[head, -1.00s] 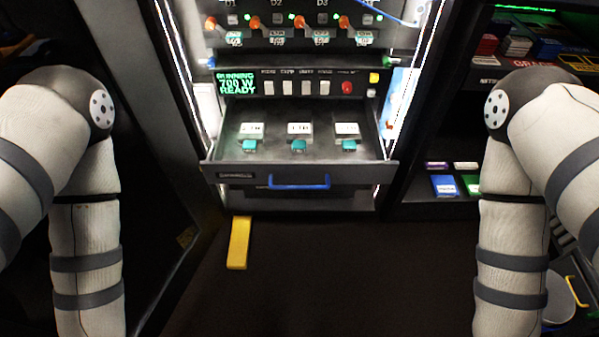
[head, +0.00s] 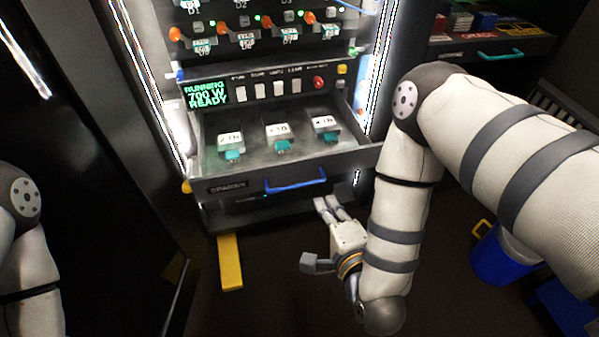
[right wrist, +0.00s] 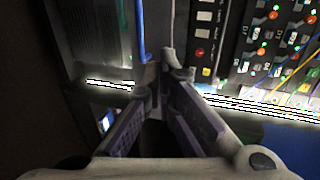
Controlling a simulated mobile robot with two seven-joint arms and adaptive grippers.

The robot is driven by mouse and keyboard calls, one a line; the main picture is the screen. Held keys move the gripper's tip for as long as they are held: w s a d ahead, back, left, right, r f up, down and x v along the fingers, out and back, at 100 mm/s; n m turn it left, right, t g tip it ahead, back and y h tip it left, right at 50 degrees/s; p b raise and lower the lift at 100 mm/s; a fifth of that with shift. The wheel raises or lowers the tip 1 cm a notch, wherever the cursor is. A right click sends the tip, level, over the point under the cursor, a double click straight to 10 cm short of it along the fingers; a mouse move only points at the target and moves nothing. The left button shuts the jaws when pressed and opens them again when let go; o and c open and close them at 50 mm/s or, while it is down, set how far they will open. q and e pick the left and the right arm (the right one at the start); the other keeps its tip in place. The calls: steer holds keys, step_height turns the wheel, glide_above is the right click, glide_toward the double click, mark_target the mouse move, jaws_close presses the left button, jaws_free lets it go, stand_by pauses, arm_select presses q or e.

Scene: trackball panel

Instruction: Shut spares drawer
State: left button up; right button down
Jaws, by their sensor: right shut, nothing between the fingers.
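The spares drawer (head: 228,188) stands pulled out of the rack in the head view, with a blue bar handle (head: 295,181) on its front. Three white-labelled modules with teal ends, one of them the middle module (head: 278,131), lie inside it. My right gripper (head: 326,203) is below and in front of the drawer's front, a little right of the handle. It is shut and empty. In the right wrist view the gripper's fingertips (right wrist: 166,72) meet near a blue bar, which looks like the handle (right wrist: 141,30). I cannot tell whether they touch. My left gripper is out of view.
A panel with a green display (head: 205,94) and a red button (head: 318,83) sits above the drawer. A yellow strip (head: 230,262) lies on the floor at left. A blue bin (head: 503,258) stands at right.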

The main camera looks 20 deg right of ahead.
steer(key=b, duration=0.1)
glide_toward(307, 162)
steer(key=x, duration=0.5)
steer(key=shift+w+a+f, duration=0.1)
steer(key=shift+w+f, duration=0.05)
steer(key=shift+f, duration=0.15)
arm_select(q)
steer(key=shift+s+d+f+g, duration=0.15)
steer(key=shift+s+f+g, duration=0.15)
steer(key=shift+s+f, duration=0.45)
arm_select(e)
steer(key=shift+w, duration=0.6)
steer(key=shift+w, duration=0.1)
